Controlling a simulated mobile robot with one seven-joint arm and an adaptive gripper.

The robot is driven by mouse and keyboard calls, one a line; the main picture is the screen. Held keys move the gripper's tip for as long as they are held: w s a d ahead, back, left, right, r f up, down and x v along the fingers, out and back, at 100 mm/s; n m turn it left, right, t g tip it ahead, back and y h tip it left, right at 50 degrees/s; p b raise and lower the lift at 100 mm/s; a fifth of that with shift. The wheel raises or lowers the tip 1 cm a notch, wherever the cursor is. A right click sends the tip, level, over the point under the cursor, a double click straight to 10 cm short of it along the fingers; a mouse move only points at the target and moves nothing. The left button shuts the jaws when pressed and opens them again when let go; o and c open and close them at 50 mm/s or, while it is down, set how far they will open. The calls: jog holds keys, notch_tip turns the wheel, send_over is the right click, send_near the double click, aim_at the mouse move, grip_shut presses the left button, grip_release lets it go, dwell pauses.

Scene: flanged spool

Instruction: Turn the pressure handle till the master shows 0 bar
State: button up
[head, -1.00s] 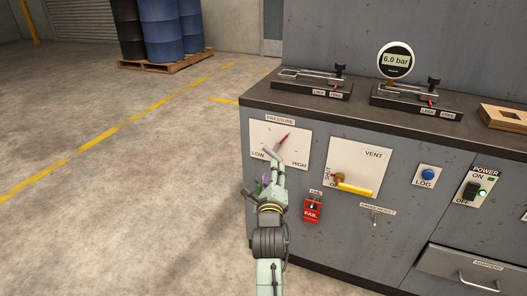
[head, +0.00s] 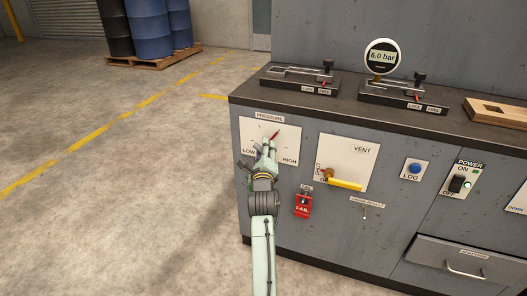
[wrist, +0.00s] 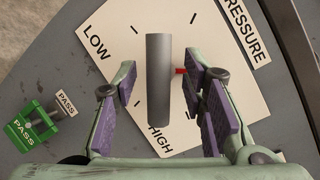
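The pressure handle (wrist: 159,80) is a grey bar with a red pointer tip, on a white plate (head: 251,126) marked LOW and HIGH. In the head view the red pointer (head: 275,135) points to the upper right. My gripper (head: 265,150) is in front of the plate and hides most of the handle. In the wrist view the purple-padded fingers stand open on either side of the bar, with gaps showing. The right finger is close to the red tip; I cannot tell whether they touch. The master gauge (head: 382,57) on the bench reads 6.0 bar.
To the right on the panel are the vent plate with its yellow lever (head: 344,184), the blue LOG button (head: 415,168) and the POWER switch (head: 456,183). A red FAIL tag (head: 303,206) is below. A green PASS tag (wrist: 31,130) shows in the wrist view.

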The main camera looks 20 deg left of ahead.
jog(key=shift+c, duration=0.2)
grip_shut()
jog(key=shift+n, duration=0.3)
